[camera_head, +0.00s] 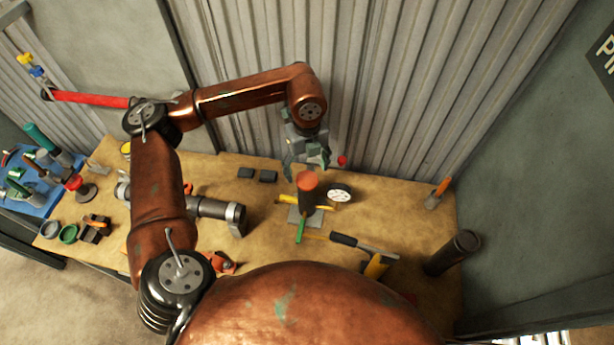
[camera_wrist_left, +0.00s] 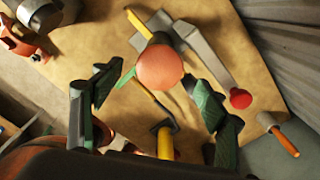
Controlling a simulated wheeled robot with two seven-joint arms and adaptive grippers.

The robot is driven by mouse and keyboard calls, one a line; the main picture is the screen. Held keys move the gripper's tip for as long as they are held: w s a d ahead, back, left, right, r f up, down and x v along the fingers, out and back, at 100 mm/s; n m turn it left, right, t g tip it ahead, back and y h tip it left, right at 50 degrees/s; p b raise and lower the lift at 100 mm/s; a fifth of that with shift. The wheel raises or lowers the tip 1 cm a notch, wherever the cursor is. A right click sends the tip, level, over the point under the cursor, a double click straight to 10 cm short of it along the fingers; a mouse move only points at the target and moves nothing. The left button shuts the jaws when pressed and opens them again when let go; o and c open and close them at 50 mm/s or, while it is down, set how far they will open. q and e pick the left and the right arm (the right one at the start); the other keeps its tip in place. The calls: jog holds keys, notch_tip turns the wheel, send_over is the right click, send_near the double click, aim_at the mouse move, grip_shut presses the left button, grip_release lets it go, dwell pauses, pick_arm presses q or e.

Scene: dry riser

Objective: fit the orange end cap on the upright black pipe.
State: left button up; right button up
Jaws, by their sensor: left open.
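The upright black pipe (camera_head: 306,199) stands on a grey base plate (camera_head: 293,215) near the middle of the bench. The orange end cap (camera_head: 307,180) sits over its top and looks level; the exact fit at the rim cannot be told. My left gripper (camera_head: 307,164) is open just above and behind the cap. Its two fingers show on either side of the cap in the wrist view, apart from it. My right gripper is not in view.
A hammer (camera_head: 362,245), a round gauge (camera_head: 339,192) and a green-handled tool (camera_head: 301,229) lie close to the pipe. A dark cylinder (camera_head: 452,254) stands at the right. A blue tray (camera_head: 38,202) with tools is at the far left. The corrugated wall (camera_head: 400,90) rises close behind.

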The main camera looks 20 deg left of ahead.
aim_at(307, 179)
pick_arm(q)
notch_tip(307, 179, up, 7)
jog(key=shift+f, duration=0.2)
dwell(0.5)
